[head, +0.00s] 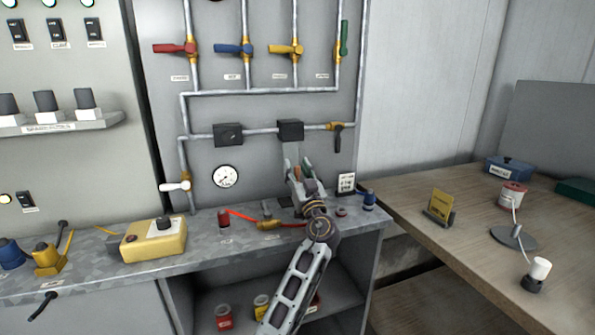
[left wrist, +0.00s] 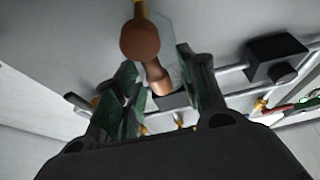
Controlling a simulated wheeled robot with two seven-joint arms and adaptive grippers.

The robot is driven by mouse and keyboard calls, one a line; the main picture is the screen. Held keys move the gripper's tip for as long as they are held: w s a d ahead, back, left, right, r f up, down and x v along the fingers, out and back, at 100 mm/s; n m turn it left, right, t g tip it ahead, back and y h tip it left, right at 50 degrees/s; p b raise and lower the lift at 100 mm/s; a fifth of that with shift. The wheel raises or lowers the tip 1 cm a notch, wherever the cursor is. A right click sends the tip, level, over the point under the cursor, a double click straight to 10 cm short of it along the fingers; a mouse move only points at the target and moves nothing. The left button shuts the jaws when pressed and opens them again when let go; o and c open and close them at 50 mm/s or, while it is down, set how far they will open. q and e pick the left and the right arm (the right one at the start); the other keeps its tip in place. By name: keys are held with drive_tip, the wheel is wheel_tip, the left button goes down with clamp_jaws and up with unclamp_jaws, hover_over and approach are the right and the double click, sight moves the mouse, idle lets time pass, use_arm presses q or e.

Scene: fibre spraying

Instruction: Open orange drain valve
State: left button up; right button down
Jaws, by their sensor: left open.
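The orange drain valve's handle (left wrist: 157,78) shows large in the left wrist view, a copper-orange bar with a rounded end, on a yellow fitting. My left gripper (left wrist: 157,64) is open, with one green-padded finger on each side of the handle. I cannot tell whether either finger touches it. In the head view my left gripper (head: 300,170) points up at the pipe panel, just below a black box, and hides most of the valve. A small orange-brown bit (head: 309,172) shows between the fingers. My right gripper is not in view.
Red (head: 176,48), blue (head: 234,48), yellow (head: 285,49) and green (head: 344,38) valves line the panel above. A black-handled valve (head: 338,136) is close at the right. The grey counter (head: 205,262) below carries a yellow box (head: 153,240) and small parts.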

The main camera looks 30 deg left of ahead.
use_arm(q)
drive_tip(key=shift+s+a+n+g, duration=0.15)
drive_tip(key=shift+n+g, duration=0.25)
drive_tip(key=shift+n, duration=0.2)
